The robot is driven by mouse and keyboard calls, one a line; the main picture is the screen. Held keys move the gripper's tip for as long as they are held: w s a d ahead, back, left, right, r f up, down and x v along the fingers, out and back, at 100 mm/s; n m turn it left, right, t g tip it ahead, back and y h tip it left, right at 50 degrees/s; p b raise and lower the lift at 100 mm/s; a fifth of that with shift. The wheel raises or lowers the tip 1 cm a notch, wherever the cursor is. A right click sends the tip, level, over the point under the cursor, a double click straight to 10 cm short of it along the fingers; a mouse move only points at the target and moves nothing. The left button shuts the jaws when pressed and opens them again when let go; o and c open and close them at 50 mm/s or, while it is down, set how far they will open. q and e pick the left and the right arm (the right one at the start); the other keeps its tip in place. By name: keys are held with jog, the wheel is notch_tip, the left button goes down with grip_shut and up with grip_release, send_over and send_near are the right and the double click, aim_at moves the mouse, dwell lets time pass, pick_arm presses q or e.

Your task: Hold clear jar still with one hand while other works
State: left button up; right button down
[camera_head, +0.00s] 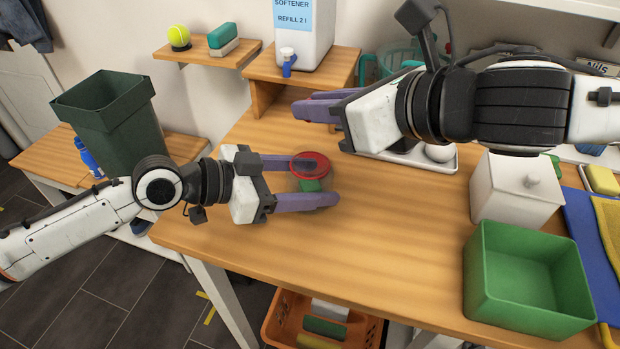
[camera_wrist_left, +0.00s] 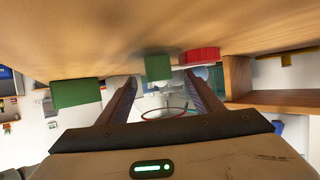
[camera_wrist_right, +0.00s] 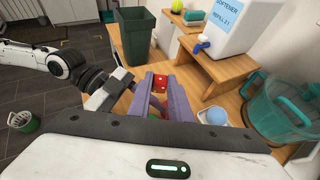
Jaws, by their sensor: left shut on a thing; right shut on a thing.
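The clear jar with a red rim (camera_head: 309,153) stands on the wooden table. My left gripper (camera_head: 330,181) has one finger on each side of the jar and is shut on it. In the left wrist view the jar's red rim (camera_wrist_left: 168,119) shows as a thin ring between the fingers. Something green (camera_head: 310,185) shows at the jar; I cannot tell whether it is inside or behind. My right gripper (camera_head: 297,103) is above the table behind the jar, its fingers close together. In the right wrist view a small red piece (camera_wrist_right: 160,82) shows between its fingertips.
A softener container (camera_head: 303,35) stands on a wooden riser at the back. A white tray (camera_head: 440,160), a white lidded box (camera_head: 515,193) and an open green bin (camera_head: 525,277) are to the right. The table's middle front is clear. An orange basket (camera_head: 280,318) sits below.

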jog(key=shift+f, duration=2.15)
jog(key=c, duration=1.6)
grip_release()
jog(key=shift+o, duration=0.2)
pick_arm(q)
jog(key=o, duration=1.2)
pick_arm(e)
jog(key=v, duration=0.7)
pick_arm(q)
jog(key=shift+a, duration=0.1)
pick_arm(e)
jog(key=shift+s+d+r, duration=0.15)
